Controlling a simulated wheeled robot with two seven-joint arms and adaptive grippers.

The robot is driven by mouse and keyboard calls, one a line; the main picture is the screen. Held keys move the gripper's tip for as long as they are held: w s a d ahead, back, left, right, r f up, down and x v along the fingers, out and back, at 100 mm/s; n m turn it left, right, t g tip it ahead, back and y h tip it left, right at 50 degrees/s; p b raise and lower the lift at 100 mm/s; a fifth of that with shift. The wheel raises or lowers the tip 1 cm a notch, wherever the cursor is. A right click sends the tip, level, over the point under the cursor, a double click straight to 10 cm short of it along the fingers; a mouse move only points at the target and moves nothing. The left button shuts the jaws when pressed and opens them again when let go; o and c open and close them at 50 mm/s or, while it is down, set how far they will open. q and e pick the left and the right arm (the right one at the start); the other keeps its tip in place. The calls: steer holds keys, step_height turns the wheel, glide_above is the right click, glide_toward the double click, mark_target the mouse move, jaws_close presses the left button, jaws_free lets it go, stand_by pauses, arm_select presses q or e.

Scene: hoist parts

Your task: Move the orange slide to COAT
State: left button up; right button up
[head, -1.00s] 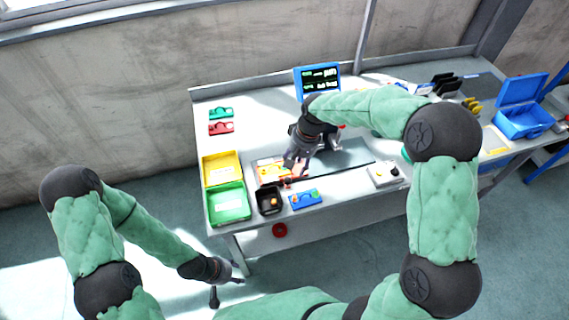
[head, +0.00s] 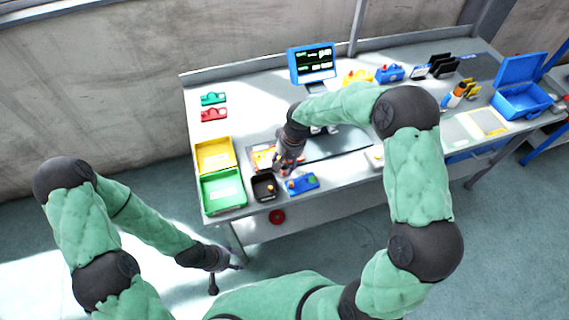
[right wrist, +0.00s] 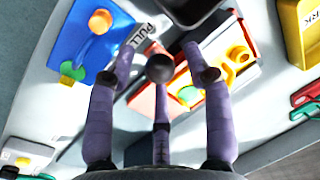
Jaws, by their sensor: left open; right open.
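A blue plate (head: 304,183) lies near the table's front edge, with an orange piece at one end and a green knob. In the right wrist view the blue plate (right wrist: 95,45) shows at upper left, with the rounded orange piece (right wrist: 100,20) on it. I cannot read COAT anywhere, nor tell surely that this piece is the slide. My right gripper (head: 285,168) is over the table between the blue plate and an orange-and-white tray (head: 262,157). Its fingers (right wrist: 160,62) are spread and empty in the right wrist view. My left gripper (head: 226,270) is open, off the table's front left.
A black bin (head: 264,188) stands left of the blue plate. Green (head: 223,190) and yellow (head: 214,155) bins stand further left. A label reading PULL (right wrist: 140,36) shows beside the blue plate. A monitor (head: 312,62) stands at the back.

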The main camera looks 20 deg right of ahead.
jaws_close()
steer(key=d, duration=0.5)
steer(key=d+p, duration=0.1)
steer(key=d, duration=1.1)
steer(key=shift+w+d+f+p, duration=0.1)
steer(key=shift+w+d+p, duration=0.15)
steer(key=shift+p, duration=0.1)
jaws_free()
